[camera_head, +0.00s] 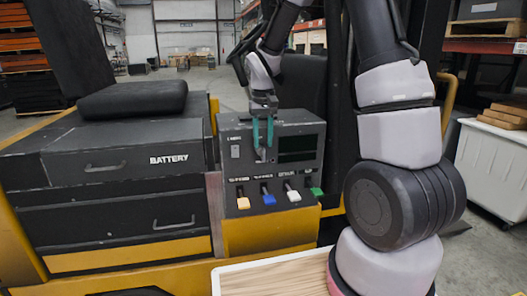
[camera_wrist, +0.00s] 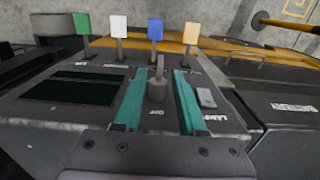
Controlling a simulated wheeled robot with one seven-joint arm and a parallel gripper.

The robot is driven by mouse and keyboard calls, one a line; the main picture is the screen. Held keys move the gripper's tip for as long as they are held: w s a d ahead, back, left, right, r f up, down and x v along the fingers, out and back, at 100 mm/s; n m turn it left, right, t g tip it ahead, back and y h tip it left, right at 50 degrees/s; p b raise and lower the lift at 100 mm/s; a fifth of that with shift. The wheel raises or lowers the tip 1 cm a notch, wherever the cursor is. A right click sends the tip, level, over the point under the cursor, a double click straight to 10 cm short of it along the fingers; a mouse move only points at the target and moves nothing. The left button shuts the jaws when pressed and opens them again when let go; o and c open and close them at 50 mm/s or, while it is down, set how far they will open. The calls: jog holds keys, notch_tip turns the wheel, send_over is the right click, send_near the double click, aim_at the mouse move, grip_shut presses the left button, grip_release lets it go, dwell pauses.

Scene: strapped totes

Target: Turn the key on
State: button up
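The grey key (camera_wrist: 157,88) stands up from the dark control panel (camera_head: 232,130) of the yellow vehicle. It sits over a marking that seems to read "OFF" upside down in the wrist view. My gripper (camera_head: 263,138) is over the panel with its teal fingers pointing down. In the wrist view my gripper (camera_wrist: 160,78) is open, with one finger on each side of the key. Gaps show between the key and both fingers. In the head view the key (camera_head: 262,154) is small and partly hidden by the fingers.
A rocker switch (camera_wrist: 206,98) lies beside one finger, and a dark screen (camera_head: 297,148) lies on the other side. Levers with yellow (camera_head: 243,203), blue (camera_head: 268,199), white (camera_head: 293,196) and green (camera_head: 316,192) knobs line the panel's front. A battery box (camera_head: 110,160) stands left.

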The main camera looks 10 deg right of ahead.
aim_at(263, 150)
jog(key=shift+f, duration=2.05)
grip_shut()
jog(key=shift+d, duration=0.1)
jog(key=y, duration=0.4)
jog(key=d+y, duration=0.1)
jog(key=y, duration=0.7)
jog(key=shift+d+f, duration=0.25)
jog(key=shift+f, duration=0.15)
